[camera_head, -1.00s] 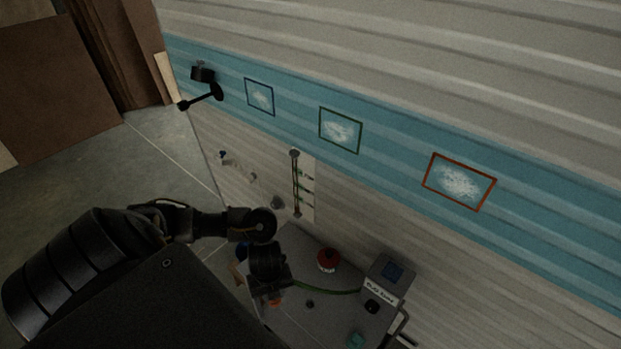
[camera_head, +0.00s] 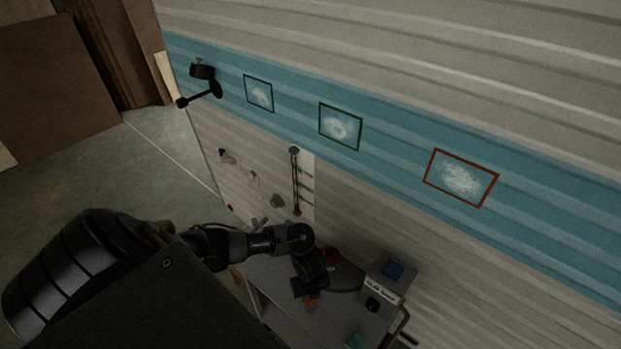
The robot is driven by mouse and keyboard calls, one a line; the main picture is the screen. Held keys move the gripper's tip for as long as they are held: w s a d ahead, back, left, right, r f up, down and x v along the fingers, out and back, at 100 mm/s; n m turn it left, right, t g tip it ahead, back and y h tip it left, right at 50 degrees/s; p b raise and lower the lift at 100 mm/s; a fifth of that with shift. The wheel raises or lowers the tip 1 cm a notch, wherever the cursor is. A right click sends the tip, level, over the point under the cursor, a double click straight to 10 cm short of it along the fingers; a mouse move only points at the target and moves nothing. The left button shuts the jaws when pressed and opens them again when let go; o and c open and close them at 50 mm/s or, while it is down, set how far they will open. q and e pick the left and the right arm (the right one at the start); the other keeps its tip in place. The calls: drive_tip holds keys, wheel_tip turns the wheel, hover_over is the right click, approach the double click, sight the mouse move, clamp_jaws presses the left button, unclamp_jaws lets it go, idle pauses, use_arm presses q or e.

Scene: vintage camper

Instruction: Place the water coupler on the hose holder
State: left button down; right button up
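My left gripper (camera_head: 309,296) hangs over the left part of the grey table, its fingers pointing down. It is dark and small, so I cannot tell whether it is open or shut. My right gripper is not in view.
The grey table (camera_head: 322,326) stands against the camper wall. A labelled grey box (camera_head: 388,279) stands at its right, with a teal thing (camera_head: 355,341) in front. Open floor (camera_head: 110,175) lies left.

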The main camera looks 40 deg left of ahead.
use_arm(q)
drive_tip(key=shift+f, duration=0.5)
drive_tip(key=shift+f, duration=0.2)
drive_tip(key=c, duration=1.1)
unclamp_jaws()
